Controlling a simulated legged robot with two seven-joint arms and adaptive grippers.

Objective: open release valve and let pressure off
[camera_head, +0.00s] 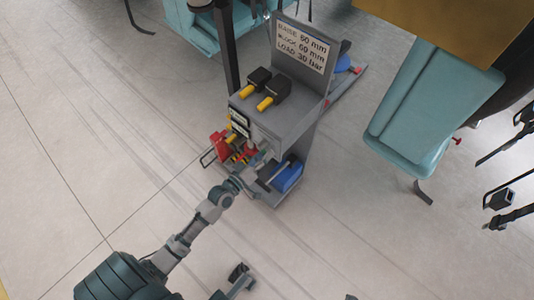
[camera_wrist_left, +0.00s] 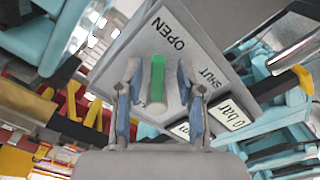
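The release valve's green handle (camera_wrist_left: 157,80) stands in front of a grey plate (camera_wrist_left: 165,22) marked OPEN and SHUT in the left wrist view. The handle points up in the picture, nearer the word OPEN's side than SHUT. My left gripper (camera_wrist_left: 158,90) has one finger on each side of the handle, with narrow gaps showing. In the head view my left gripper (camera_head: 258,162) is at the front of the grey cart (camera_head: 285,126); the handle cannot be made out there.
A sign (camera_head: 303,47) on the cart reads raise 60 mm, block 60 mm, load 30 bar. Yellow-tipped black blocks (camera_head: 270,92) lie on top.

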